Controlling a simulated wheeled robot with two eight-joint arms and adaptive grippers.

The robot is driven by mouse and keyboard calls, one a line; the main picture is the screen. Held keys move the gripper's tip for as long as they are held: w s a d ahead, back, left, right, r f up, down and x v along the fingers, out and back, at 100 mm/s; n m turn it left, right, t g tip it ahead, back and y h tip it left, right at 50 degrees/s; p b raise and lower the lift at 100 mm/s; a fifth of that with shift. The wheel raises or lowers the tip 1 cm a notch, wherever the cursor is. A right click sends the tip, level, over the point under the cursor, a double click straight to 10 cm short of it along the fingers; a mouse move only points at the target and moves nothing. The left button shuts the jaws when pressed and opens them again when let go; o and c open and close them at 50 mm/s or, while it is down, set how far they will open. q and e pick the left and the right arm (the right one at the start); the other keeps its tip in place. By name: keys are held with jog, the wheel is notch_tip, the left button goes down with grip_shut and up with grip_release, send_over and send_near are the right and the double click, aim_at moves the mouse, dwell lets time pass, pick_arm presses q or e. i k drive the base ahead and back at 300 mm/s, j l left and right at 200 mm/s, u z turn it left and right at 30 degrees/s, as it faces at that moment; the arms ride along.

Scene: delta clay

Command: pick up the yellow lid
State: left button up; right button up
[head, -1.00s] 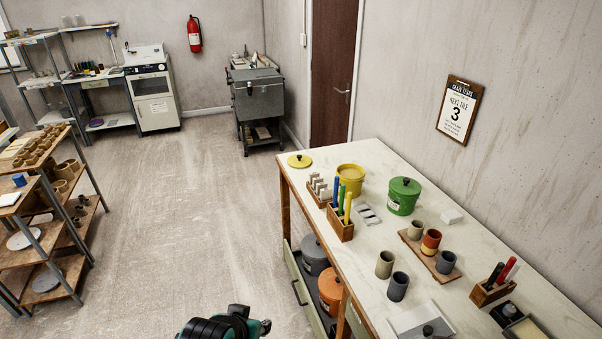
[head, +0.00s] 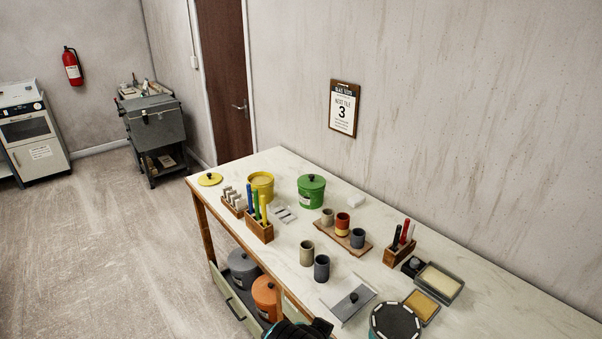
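The yellow lid (head: 210,179) is a flat disc with a small dark knob. It lies on the far left corner of the white worktable (head: 440,272), close to the table's edge. The open yellow tub (head: 261,186) stands to its right, apart from it. A dark part of one of my arms shows at the bottom edge, low beside the table front. No gripper fingers can be made out, and nothing of mine is near the lid.
A wooden holder with blue, green and yellow tools (head: 259,229) and a small rack (head: 233,202) stand near the lid. A green lidded tub (head: 311,191) is farther right. An open drawer (head: 240,312) with grey and orange tubs juts out below. The floor to the left is clear.

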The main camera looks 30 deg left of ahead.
aim_at(209, 179)
jog(key=j+z, duration=0.4)
jog(key=j, duration=0.25)
jog(key=j+z, duration=0.35)
jog(key=j, duration=0.3)
jog(key=k+j+z, duration=0.1)
jog(key=j+z, duration=0.3)
jog(key=j, duration=0.25)
jog(key=k+j, duration=0.1)
jog(key=j, duration=0.35)
jog(key=k+j, duration=0.1)
jog(key=j, duration=0.35)
jog(key=k+j, duration=0.1)
jog(key=j, duration=0.35)
jog(key=k+j, duration=0.1)
jog(key=j, duration=0.3)
jog(key=k+j, duration=0.15)
jog(key=j, duration=0.3)
jog(key=k+j, duration=0.1)
jog(key=j, duration=0.35)
jog(key=k+j, duration=0.1)
jog(key=j, duration=0.35)
jog(key=k+j, duration=0.1)
jog(key=j, duration=0.35)
